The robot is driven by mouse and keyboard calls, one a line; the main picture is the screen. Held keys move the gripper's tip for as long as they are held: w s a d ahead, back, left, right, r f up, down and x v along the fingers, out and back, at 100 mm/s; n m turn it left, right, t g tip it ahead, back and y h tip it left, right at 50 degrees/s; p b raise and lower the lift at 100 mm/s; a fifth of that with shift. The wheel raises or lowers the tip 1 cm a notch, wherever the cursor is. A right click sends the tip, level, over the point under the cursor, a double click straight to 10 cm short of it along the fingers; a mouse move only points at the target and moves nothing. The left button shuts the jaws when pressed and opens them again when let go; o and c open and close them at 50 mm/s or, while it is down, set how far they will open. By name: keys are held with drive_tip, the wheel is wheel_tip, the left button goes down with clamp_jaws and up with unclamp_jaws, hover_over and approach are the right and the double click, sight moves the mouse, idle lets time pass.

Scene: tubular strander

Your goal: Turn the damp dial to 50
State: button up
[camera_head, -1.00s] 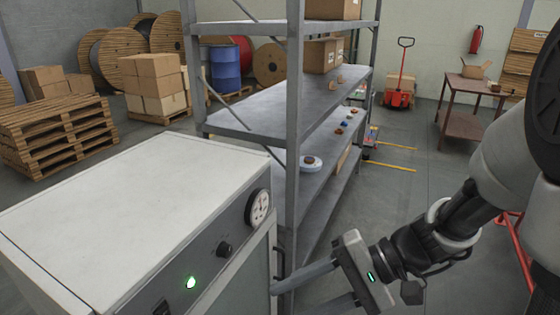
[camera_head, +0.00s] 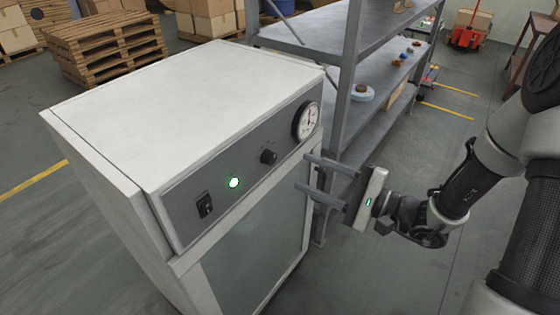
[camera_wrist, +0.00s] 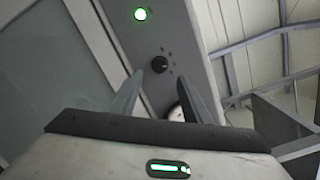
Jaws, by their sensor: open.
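A white cabinet (camera_head: 180,100) stands in front of me with a dark grey control panel on its front. A small black dial (camera_head: 268,157) sits on the panel between a lit green lamp (camera_head: 234,183) and a round white gauge (camera_head: 307,121). In the wrist view the dial (camera_wrist: 160,65) shows ahead between my finger lines, with small marks around it too small to read. My gripper (camera_head: 316,176) is open and empty, in front of the panel's right part and apart from the dial. In the wrist view my gripper (camera_wrist: 170,82) partly covers the gauge.
A black rocker switch (camera_head: 204,205) is at the panel's left. A glass door (camera_head: 255,245) lies below the panel. A grey metal shelf (camera_head: 350,90) stands close behind the cabinet's right side. Floor is free in front.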

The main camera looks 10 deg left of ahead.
sight(273, 159)
drive_tip(key=x, duration=0.8)
drive_tip(key=shift+a, duration=0.2)
drive_tip(key=c, duration=1)
